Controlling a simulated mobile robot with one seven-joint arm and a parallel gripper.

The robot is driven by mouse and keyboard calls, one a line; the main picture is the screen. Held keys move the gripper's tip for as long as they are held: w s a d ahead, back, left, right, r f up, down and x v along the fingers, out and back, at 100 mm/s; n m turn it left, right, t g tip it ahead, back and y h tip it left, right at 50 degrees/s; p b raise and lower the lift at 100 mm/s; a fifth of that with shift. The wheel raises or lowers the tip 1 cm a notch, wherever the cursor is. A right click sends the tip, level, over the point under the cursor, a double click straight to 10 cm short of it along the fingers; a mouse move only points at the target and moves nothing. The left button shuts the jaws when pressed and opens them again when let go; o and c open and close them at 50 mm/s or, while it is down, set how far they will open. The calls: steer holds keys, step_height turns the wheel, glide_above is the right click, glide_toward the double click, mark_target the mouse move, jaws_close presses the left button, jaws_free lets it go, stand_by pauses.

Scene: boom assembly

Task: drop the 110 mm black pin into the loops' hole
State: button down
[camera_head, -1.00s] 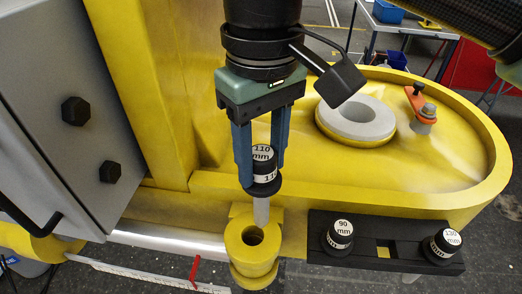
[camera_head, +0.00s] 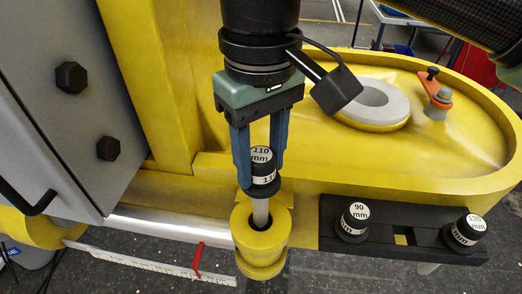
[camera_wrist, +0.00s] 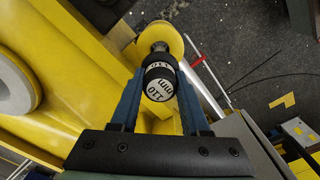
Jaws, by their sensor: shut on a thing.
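My gripper (camera_head: 259,186) is shut on the black head of the 110 mm pin (camera_head: 263,157), labelled in white. The pin hangs upright with its silver shaft (camera_head: 261,212) pointing down. Below it are the yellow stacked loops (camera_head: 262,262) with a round dark hole. The shaft's lower end shows at the hole's mouth; I cannot tell whether it is inside or just above. In the wrist view the pin head (camera_wrist: 158,84) sits between the blue fingers, and the yellow loops (camera_wrist: 165,34) lie beyond, their hole mostly hidden by the pin.
A black holder (camera_head: 400,237) to the right carries the 90 mm pin (camera_head: 353,222) and the 130 mm pin (camera_head: 466,230), with an empty slot between. A yellow boom wall (camera_head: 390,191) stands behind. A grey box (camera_head: 70,120) stands at the left.

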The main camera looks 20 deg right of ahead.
mark_target(260, 203)
steer(key=shift+f+b, duration=2.3)
steer(key=shift+f, duration=2.2)
steer(key=shift+c, duration=1.5)
jaws_free()
steer(key=shift+f, duration=0.1)
step_height(260, 203, up, 13)
steer(key=shift+r, duration=0.1)
